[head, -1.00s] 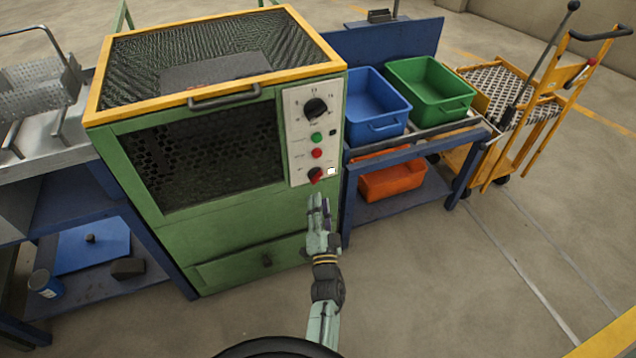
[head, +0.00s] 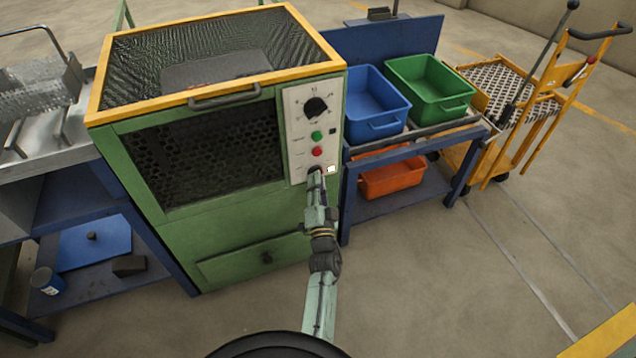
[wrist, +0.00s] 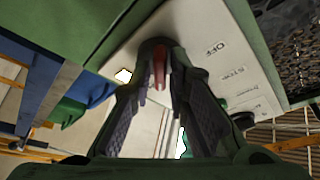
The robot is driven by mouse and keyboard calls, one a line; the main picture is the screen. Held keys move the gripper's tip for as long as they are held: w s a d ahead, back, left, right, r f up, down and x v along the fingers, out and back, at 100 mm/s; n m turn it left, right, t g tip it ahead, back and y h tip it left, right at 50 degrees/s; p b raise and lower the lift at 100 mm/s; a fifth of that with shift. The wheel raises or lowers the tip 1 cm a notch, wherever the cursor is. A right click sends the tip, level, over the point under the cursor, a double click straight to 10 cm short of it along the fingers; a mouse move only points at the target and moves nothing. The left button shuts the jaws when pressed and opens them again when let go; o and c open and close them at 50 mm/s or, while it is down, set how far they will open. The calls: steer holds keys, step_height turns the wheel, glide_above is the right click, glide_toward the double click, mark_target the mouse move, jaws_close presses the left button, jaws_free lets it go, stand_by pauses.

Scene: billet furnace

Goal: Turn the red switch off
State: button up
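The red switch (wrist: 160,66) is a small rotary knob with a red grip on a dark round base, low on the furnace's pale control panel (head: 297,110). In the wrist view the word OFF is printed beside it. My gripper (head: 316,180) is in front of the switch and hides most of it in the head view. In the wrist view my gripper (wrist: 161,88) is open, with one finger on each side of the red grip. I cannot tell whether the fingertips touch it.
Above the switch are a red button (head: 317,152), a green button (head: 316,135) and a black dial (head: 316,107). The green furnace (head: 240,235) fills the middle. To its right a blue bench holds a blue bin (head: 376,100) and a green bin (head: 430,85).

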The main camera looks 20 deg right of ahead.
jaws_close()
steer(key=shift+n, duration=0.3)
steer(key=n+y+b, duration=0.2)
steer(key=n+y, duration=0.2)
steer(key=n, duration=0.4)
steer(key=d+n+y+b, duration=0.1)
steer(key=n+y, duration=0.3)
steer(key=n, duration=0.4)
steer(key=n+y+b, duration=0.3)
steer(key=n, duration=0.5)
steer(key=shift+d+n+y, duration=0.15)
steer(key=shift+n+y, duration=0.15)
steer(key=shift+y, duration=0.1)
steer(key=shift+n+g, duration=0.3)
steer(key=shift+g, duration=0.1)
steer(key=shift+o, duration=2)
jaws_free()
